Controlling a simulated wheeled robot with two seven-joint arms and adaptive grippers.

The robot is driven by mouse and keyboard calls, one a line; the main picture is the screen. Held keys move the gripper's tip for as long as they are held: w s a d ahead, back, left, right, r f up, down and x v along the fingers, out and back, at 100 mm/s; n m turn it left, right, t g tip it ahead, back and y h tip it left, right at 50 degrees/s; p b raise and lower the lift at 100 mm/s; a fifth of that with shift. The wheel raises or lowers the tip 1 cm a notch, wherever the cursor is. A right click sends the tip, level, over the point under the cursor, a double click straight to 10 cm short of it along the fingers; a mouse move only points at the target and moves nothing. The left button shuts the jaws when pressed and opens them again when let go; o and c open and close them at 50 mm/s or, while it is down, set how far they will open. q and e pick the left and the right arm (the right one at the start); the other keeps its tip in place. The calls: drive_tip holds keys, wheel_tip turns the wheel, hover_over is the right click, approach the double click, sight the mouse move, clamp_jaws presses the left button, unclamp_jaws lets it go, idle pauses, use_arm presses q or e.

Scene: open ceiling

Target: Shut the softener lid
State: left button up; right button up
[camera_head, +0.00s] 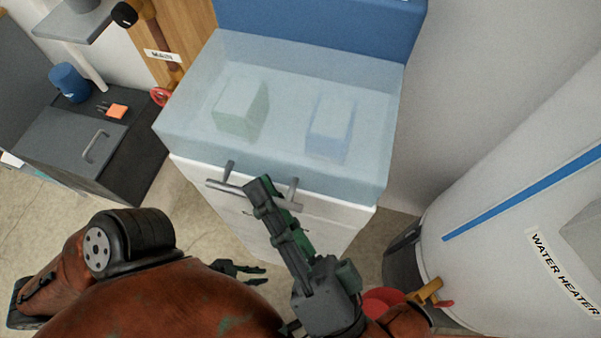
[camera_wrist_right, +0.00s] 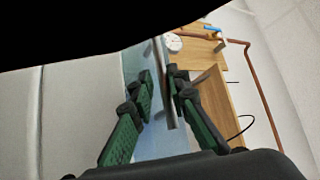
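The softener is a white cabinet (camera_head: 215,195) with a clear pale-blue box-shaped lid (camera_head: 290,65) over its top. The lid lies low over the cabinet; I cannot tell whether it is fully seated. A grey bar handle (camera_head: 221,187) runs along the lid's front. My right gripper (camera_head: 262,190) is at this handle, covering part of it. In the right wrist view, the handle (camera_wrist_right: 164,65) runs between the fingers of my right gripper (camera_wrist_right: 162,84), close to the right finger, with a small gap at the left one. My left gripper (camera_head: 262,275) is open and empty, low in front of the cabinet.
Two blocky shapes show through the lid. A white water heater (camera_head: 480,220) stands close on the right, with a dark bin (camera_head: 402,265) beside it. A dark grey cabinet (camera_head: 80,150) stands at the left. Bare floor lies between the two cabinets.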

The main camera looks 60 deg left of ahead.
drive_tip(key=v, duration=1.2)
idle(0.3)
idle(0.6)
